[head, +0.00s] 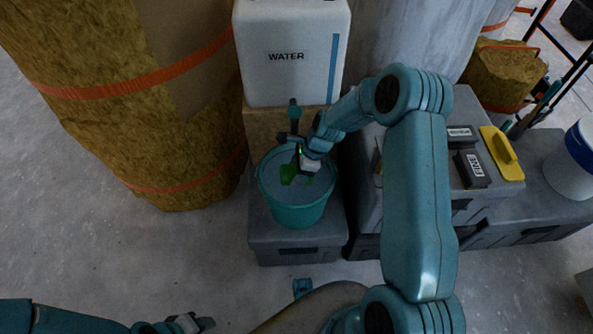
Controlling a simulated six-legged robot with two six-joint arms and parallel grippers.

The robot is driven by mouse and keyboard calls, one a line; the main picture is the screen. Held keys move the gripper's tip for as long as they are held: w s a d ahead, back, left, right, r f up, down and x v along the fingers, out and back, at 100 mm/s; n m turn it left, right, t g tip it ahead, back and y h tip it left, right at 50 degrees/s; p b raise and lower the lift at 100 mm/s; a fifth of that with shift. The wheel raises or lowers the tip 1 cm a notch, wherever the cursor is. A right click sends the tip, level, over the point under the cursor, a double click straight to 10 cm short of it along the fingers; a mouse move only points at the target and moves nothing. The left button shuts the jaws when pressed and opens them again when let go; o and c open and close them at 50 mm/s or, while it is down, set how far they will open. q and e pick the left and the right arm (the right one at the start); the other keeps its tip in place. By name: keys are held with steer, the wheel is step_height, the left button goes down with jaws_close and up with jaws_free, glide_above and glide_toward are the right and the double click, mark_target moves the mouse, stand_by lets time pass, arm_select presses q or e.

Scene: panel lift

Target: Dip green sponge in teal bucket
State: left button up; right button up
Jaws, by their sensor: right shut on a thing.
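The teal bucket (297,216) stands upright on a grey case and holds greyish water. The green sponge (288,174) shows inside the bucket rim, at or in the water; how deep it sits I cannot tell. My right gripper (304,166) reaches down over the bucket from the right and is shut on the sponge, partly hiding it. My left gripper (205,323) is low at the bottom left, well away from the bucket and apart from anything; its finger gap is too small to read.
A white water container (290,60) with a tap stands behind the bucket. Wrapped yellow insulation rolls (180,150) stand to the left. Grey cases (365,195) with a yellow float (503,152) and a white tub (578,160) are to the right. The floor at front left is clear.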

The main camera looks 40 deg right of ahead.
step_height(320, 180, up, 9)
steer(key=p, duration=0.7)
steer(key=shift+p, duration=0.35)
steer(key=shift+f, duration=0.1)
